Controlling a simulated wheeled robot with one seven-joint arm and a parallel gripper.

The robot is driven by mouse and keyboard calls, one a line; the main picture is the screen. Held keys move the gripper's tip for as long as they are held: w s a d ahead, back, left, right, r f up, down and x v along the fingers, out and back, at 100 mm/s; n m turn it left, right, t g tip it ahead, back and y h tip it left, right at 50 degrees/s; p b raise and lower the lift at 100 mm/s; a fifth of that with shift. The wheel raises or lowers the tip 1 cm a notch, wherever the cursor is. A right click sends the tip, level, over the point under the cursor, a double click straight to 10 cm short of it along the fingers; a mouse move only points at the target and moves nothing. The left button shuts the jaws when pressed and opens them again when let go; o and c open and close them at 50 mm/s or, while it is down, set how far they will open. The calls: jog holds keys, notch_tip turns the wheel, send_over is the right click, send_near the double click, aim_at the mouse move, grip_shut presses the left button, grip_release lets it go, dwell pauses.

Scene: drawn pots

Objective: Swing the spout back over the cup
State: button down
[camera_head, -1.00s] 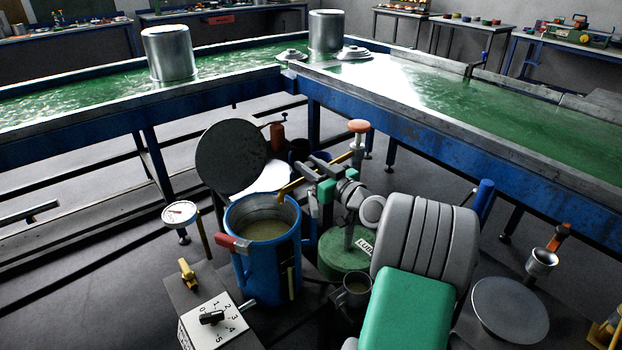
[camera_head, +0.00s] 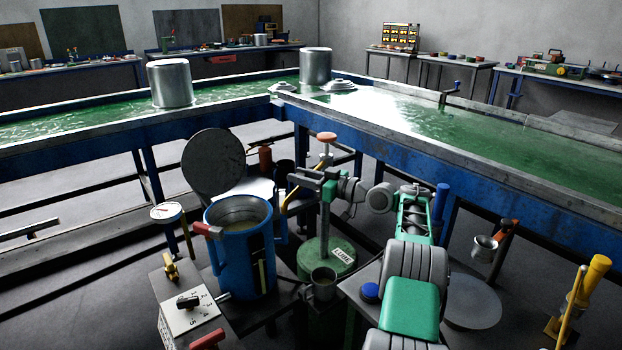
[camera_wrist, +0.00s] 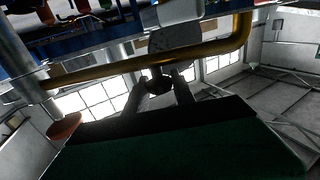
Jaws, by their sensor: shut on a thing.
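The spout is a bent yellow-brass tube (camera_head: 290,197) between the blue pot and the pump post in the head view. It crosses the wrist view as a thick brass pipe (camera_wrist: 110,72). My gripper (camera_head: 306,183) is at the spout beside the post; its dark fingers also show in the wrist view (camera_wrist: 158,84), closed just at the pipe. The exact contact is partly hidden. A grey metal cup (camera_head: 322,286) stands upright in front of the green LUBE drum (camera_head: 312,262), below and right of the spout's visible end.
The open blue pot (camera_head: 239,247) stands left of the drum. An orange knob (camera_head: 326,137) tops the post. A dial box (camera_head: 190,308) is at front left.

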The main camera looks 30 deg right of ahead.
jog(key=shift+s+y, duration=0.15)
jog(key=shift+y, duration=0.15)
jog(key=c, duration=1.2)
grip_release()
jog(key=shift+o, duration=0.5)
jog(key=shift+d, duration=0.1)
